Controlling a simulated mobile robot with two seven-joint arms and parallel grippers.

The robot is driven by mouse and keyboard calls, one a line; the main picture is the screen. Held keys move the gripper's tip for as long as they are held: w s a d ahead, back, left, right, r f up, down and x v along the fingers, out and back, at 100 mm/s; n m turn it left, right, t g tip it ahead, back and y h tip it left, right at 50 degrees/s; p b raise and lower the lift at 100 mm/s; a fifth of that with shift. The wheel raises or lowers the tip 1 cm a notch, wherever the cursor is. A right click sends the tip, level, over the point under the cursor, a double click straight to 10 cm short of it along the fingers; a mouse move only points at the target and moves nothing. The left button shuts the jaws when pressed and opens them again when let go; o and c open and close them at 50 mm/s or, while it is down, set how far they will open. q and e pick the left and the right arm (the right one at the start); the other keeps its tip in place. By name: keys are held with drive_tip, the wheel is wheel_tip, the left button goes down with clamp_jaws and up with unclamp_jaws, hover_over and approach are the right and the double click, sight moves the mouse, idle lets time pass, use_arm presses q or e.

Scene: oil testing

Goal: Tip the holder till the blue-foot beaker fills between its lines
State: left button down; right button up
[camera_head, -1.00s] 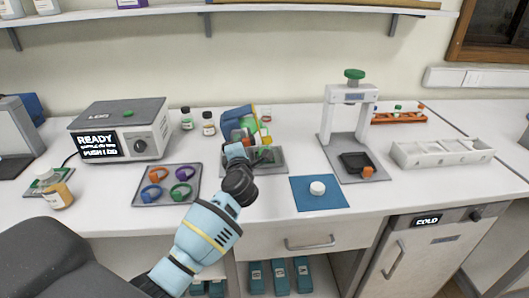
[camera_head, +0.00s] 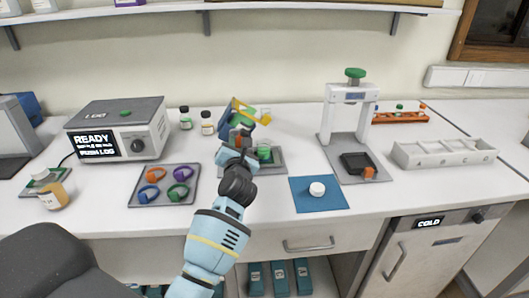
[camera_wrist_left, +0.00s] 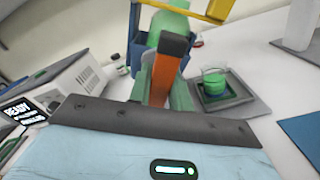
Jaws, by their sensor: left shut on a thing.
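My left gripper (camera_head: 240,157) is shut on the orange handle (camera_wrist_left: 163,82) of the holder, beside the beaker. The holder has a blue frame (camera_wrist_left: 142,50) and a yellow bar (camera_head: 252,113), and is tilted above the bench. A green bottle (camera_wrist_left: 168,22) lies in it, partly hidden by the handle. The beaker (camera_wrist_left: 214,80) is clear, stands upright on a dark pad and has green liquid in its lower part. It also shows in the head view (camera_head: 264,152), right of my gripper. Its lines are too small to read. No stream is clearly visible. My right gripper is out of view.
A grey tray (camera_head: 278,165) lies under the beaker. Left are a tray of coloured rings (camera_head: 166,199) and a boxy instrument reading READY (camera_head: 150,122). Right are a blue mat (camera_head: 330,200) with a white piece, a white press stand (camera_head: 327,122) and a white rack (camera_head: 440,151).

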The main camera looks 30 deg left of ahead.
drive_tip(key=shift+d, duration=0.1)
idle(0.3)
use_arm(q)
drive_tip(key=shift+n, duration=0.3)
drive_tip(key=n, duration=0.2)
drive_tip(key=shift+d+f+n, duration=0.1)
drive_tip(key=shift+n, duration=0.2)
drive_tip(key=n, duration=0.3)
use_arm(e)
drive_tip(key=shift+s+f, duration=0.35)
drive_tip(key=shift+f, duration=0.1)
use_arm(q)
drive_tip(key=c, duration=1.3)
unclamp_jaws()
